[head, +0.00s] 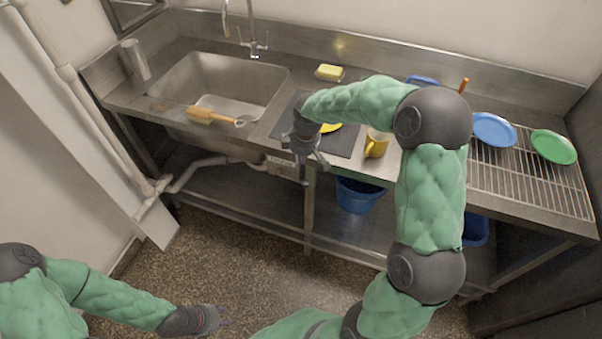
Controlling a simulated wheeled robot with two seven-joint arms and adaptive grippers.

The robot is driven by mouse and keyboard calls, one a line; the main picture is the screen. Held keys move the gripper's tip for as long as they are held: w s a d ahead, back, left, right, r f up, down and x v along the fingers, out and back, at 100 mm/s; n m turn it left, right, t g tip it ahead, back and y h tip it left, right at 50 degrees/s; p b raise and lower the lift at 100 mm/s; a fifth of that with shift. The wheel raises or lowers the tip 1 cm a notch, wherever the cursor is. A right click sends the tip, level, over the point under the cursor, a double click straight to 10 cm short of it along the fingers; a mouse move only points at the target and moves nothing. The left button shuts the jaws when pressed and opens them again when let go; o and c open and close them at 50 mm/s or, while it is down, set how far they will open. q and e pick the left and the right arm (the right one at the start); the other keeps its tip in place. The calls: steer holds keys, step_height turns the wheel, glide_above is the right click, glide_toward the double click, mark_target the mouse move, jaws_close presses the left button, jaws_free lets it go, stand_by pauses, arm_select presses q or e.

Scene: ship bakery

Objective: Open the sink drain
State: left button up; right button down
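The steel sink (205,75) is at the left of the counter, with a tall tap (253,40) behind it. A pale, light patch or object (228,107) shows on the sink floor; I cannot make out the drain hole or whether it is covered. A small pale panel (279,167) is on the counter front, right of the sink. My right gripper (312,172) points down at the counter's front edge beside this panel, its fingers spread and empty. I cannot tell whether it touches anything. My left gripper (226,322) hangs low over the floor, its fingers too small to judge.
A wooden-handled tool (208,116) lies across the sink's front. A dark mat (345,141), yellow mug (376,144) and butter (329,72) are right of the sink. Blue (494,130) and green (553,147) plates sit on a rack. A blue bucket (357,196) stands below.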

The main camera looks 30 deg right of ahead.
step_height(320, 180, down, 13)
steer(key=w+d+b, duration=0.1)
steer(key=b, duration=0.2)
steer(key=shift+w+d+f+b, duration=0.15)
steer(key=shift+w+d+b, duration=0.05)
steer(key=shift+w+b, duration=0.2)
steer(key=shift+s+f, duration=0.15)
steer(key=shift+f, duration=0.1)
